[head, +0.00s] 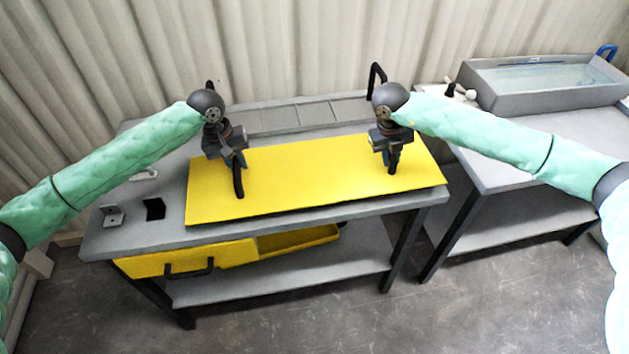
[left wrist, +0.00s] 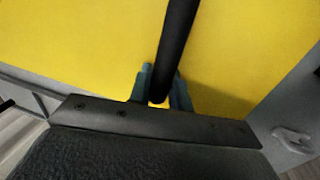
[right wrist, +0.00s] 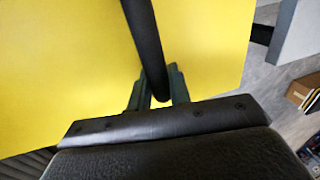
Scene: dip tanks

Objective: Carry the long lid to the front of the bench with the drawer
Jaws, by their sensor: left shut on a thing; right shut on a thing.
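The long lid (head: 310,180) is a flat yellow panel with a black handle near each end. It lies over the front part of the grey bench with the drawer (head: 120,240); whether it touches the top I cannot tell. My left gripper (head: 238,165) is shut on the lid's left handle (head: 239,184), which also shows between the fingers in the left wrist view (left wrist: 177,40). My right gripper (head: 393,148) is shut on the right handle (head: 393,165), seen in the right wrist view (right wrist: 146,45). The yellow drawer (head: 185,261) below is partly open.
A grey rack or tank top (head: 300,115) lies behind the lid. A small bracket (head: 112,217) and a white handle-like piece (head: 144,174) sit on the bench's left end. To the right, another bench (head: 520,150) carries a water-filled tank (head: 540,80).

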